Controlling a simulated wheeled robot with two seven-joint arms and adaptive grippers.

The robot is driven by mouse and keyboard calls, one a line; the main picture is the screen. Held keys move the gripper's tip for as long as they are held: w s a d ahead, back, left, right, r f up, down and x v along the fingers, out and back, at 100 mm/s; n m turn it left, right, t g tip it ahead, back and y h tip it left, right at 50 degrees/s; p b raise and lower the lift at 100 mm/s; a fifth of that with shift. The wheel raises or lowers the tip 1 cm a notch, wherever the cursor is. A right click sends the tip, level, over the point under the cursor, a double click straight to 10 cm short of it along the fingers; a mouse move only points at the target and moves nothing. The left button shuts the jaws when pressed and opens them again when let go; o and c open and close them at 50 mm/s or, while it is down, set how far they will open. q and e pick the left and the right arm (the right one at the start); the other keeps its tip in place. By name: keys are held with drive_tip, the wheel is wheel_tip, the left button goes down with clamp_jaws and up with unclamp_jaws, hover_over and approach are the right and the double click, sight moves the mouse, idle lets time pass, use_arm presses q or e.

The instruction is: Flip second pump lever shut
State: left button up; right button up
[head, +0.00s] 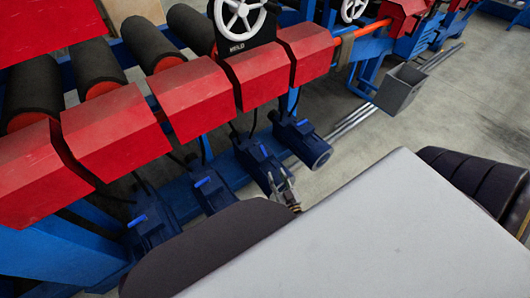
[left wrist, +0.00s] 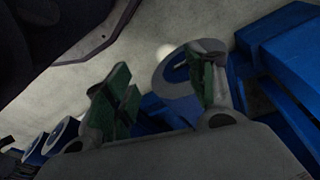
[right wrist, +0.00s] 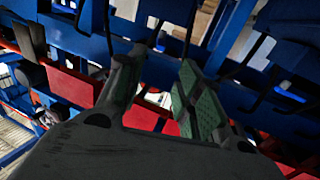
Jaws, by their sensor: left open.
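A row of blue pumps hangs below the red guards in the head view, each with a small bright blue lever. The levers show on the far left pump (head: 138,221), the pump second from left (head: 202,182), the pump third from left (head: 263,151) and the far right pump (head: 302,122). My right gripper (head: 284,184) is near the lower end of the third pump from left, apart from its lever. Its fingers (right wrist: 160,75) are open and empty. A blue lever (right wrist: 290,95) shows at right in the right wrist view. My left gripper (left wrist: 160,90) is open beside a blue round-ended motor (left wrist: 178,88), hidden in the head view.
Red guards (head: 205,97) and dark rollers (head: 150,42) stand above the pumps. A white handwheel (head: 240,12) is at the top. A grey bin (head: 399,88) stands on the floor at right. Open grey floor (head: 440,110) lies beyond the machine.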

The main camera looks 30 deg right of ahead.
sight(265, 153)
drive_tip(key=shift+w, duration=0.2)
